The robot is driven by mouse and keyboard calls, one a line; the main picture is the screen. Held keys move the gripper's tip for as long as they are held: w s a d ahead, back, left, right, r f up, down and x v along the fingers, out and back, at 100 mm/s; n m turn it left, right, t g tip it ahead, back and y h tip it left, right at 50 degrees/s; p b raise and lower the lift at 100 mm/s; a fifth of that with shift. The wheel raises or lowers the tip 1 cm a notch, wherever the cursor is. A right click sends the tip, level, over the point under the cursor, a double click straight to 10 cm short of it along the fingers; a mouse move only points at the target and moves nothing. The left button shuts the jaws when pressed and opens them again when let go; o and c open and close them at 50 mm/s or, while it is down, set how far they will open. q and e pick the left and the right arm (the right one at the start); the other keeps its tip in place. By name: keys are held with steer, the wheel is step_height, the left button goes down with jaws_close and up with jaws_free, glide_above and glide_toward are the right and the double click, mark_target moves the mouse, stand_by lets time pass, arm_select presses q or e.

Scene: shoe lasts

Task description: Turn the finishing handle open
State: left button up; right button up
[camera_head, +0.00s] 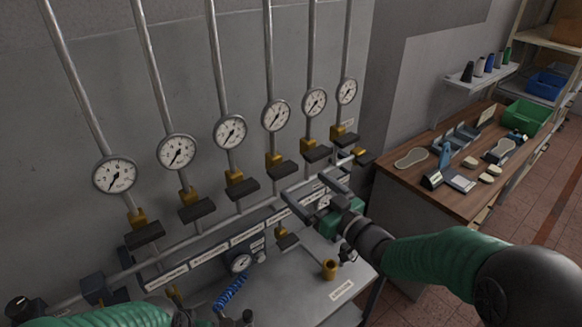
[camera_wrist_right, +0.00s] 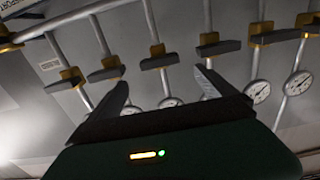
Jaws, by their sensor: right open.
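Several dark lever handles on brass valves line the wall pipes, among them a far-left one (camera_head: 145,235), a middle one (camera_head: 280,171) and one at upper right (camera_head: 317,154). Another handle (camera_head: 364,157) sits at the right end of the horizontal pipe. The label print is too small to tell which is the finishing handle. My right gripper (camera_head: 304,185) is open and empty, in front of the right part of the manifold. In the right wrist view its fingers (camera_wrist_right: 160,82) point toward the handle row, apart from it. Of my left arm, only parts show at the bottom left edge.
Round gauges (camera_head: 231,131) hang on the pipes above the handles. A wooden bench (camera_head: 440,199) with tools and a green bin (camera_head: 526,115) stands right.

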mark_target(287, 173)
steer(key=x, duration=0.2)
steer(key=p+x, duration=0.1)
steer(key=x, duration=0.4)
steer(key=shift+w+f+p, duration=0.25)
steer(key=shift+w+p, duration=0.15)
steer(key=shift+w+a, duration=0.15)
steer(key=shift+a, duration=0.25)
steer(key=shift+a+r, duration=0.15)
steer(key=shift+s+r, duration=0.1)
steer(key=shift+s, duration=0.25)
steer(key=shift+d, duration=0.2)
steer(key=shift+c, duration=0.2)
steer(key=shift+w+d+f, duration=0.15)
steer(key=shift+w+f, duration=0.05)
steer(key=shift+w, duration=0.15)
steer(key=c, duration=0.5)
steer(key=shift+c, duration=1)
steer(key=shift+s+a+r, duration=0.1)
steer(key=shift+a, duration=0.15)
steer(key=c, duration=0.6)
arm_select(q)
steer(key=shift+w+a+r, duration=0.15)
steer(key=shift+w+r, duration=0.05)
steer(key=shift+r, duration=0.35)
steer(key=shift+w+a+r, duration=0.15)
steer(key=shift+w+r, duration=0.05)
steer(key=shift+r, duration=0.3)
arm_select(e)
steer(key=shift+d, duration=0.1)
steer(key=shift+c, duration=0.2)
